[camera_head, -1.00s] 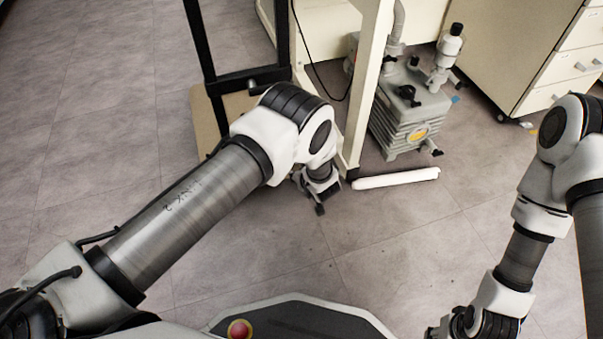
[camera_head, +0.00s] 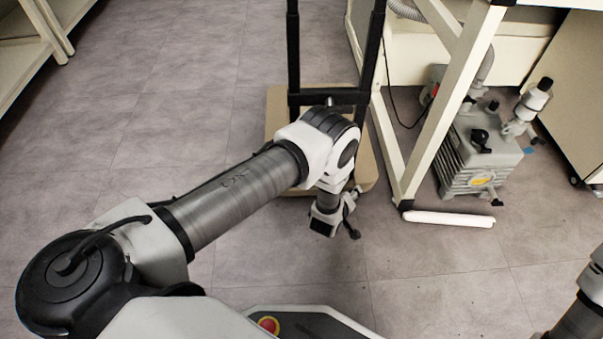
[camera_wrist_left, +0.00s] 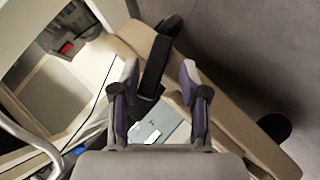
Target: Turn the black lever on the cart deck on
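The cart has a tan deck (camera_head: 278,120) and a black upright frame (camera_head: 330,97); my left arm hides part of the deck. My left gripper (camera_head: 345,228) points downward near the deck's front edge in the head view. In the left wrist view my left gripper (camera_wrist_left: 160,78) is open, its two fingers apart with nothing held. A black bar (camera_wrist_left: 157,62) shows beyond and between the fingertips, over the tan deck edge (camera_wrist_left: 235,125). I cannot tell whether this bar is the lever or part of the frame. No lever is clearly visible in the head view.
A cream bench frame (camera_head: 440,120) stands right of the cart, with a grey pump (camera_head: 478,160) beneath it. A white bar (camera_head: 448,219) lies on the floor by its leg. Shelving (camera_head: 30,45) is at the far left.

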